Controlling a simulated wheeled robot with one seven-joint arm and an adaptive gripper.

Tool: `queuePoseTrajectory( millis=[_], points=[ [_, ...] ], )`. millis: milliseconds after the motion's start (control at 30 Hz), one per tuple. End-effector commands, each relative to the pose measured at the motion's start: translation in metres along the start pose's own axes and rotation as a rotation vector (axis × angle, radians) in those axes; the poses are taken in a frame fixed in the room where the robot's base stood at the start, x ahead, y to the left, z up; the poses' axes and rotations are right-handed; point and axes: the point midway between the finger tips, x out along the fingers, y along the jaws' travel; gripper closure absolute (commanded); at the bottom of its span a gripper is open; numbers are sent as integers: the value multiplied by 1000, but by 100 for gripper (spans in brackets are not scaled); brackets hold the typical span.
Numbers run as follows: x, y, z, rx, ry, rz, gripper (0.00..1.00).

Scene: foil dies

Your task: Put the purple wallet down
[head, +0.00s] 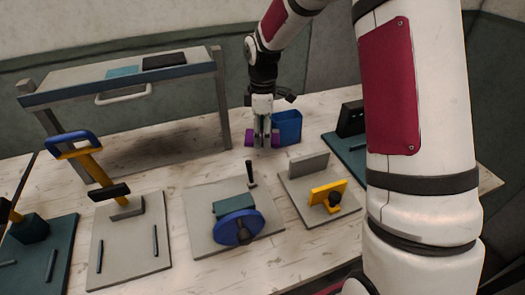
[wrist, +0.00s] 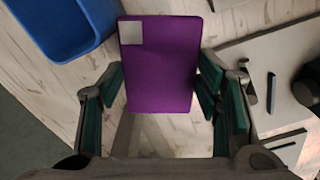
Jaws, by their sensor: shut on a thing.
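The purple wallet (wrist: 160,75) is a flat rectangle with a pale square in one corner in the wrist view. It lies between the two green-padded fingers of my gripper (wrist: 162,98), which is shut on it. In the head view only small purple parts of the wallet (head: 249,139) show on either side of my gripper (head: 263,140). My gripper points down over the wooden table (head: 165,180), in front of a blue bin. I cannot tell whether the wallet touches the table.
The blue bin (head: 288,126) stands close beside the wallet. A raised shelf (head: 90,84) with a drawer handle stands at the left. Grey plates with a blue wheel (head: 236,228) and a yellow block (head: 328,192) lie nearer. Bare wood lies left of my gripper.

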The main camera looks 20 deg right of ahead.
Motion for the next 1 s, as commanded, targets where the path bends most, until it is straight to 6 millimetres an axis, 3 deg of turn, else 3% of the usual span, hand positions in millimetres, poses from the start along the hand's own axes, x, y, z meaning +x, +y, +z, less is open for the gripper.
queuePoseTrajectory(
  millis=[100,367,600,1000],
  points=[
    [23,-1,1,-1,-2,-3,75],
    [42,0,0,1,-1,0,75],
    [72,0,0,0,-1,-1,75],
    [79,0,0,0,-1,0,75]
  ],
)
